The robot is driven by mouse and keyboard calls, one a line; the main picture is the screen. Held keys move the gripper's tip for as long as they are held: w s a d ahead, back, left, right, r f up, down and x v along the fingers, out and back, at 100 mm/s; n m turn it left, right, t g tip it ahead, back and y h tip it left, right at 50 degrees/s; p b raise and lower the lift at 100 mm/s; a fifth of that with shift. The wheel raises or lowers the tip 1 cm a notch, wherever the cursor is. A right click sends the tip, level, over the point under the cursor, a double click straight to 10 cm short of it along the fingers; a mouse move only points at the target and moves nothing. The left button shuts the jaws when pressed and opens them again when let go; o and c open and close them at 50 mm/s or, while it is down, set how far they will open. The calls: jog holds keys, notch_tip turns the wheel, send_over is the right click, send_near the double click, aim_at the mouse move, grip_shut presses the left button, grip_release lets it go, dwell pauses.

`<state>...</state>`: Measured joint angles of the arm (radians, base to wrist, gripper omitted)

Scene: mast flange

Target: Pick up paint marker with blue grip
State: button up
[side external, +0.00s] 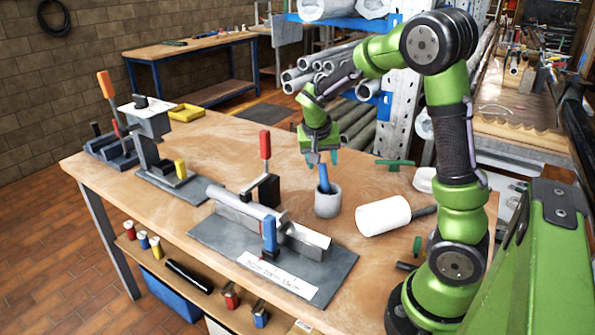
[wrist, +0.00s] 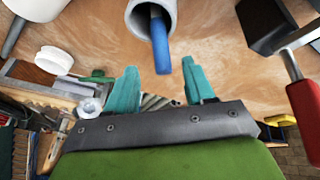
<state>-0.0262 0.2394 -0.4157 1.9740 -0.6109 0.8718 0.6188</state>
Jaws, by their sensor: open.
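The paint marker with the blue grip (side external: 324,179) stands tilted in a grey cup (side external: 328,203) on the wooden table, its blue end up. In the wrist view the blue grip (wrist: 160,47) sticks out of the cup's mouth (wrist: 136,14); the marker's lower part is hidden inside the cup. My gripper (side external: 322,158) is above the cup with its teal fingers apart. In the wrist view the open fingers (wrist: 178,88) have the blue grip ahead of the gap between them, and nothing is held.
A clamp fixture with a red handle (side external: 265,145) and a blue handle (side external: 269,235) stands left of the cup on a dark plate. A white cylinder (side external: 383,215) lies to the right. A green part (side external: 395,163) lies behind.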

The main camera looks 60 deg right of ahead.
aim_at(322, 168)
jog(key=x, duration=0.6)
jog(key=shift+w+d+f, duration=0.15)
jog(key=shift+w+d, duration=0.05)
jog(key=shift+d, duration=0.1)
grip_shut()
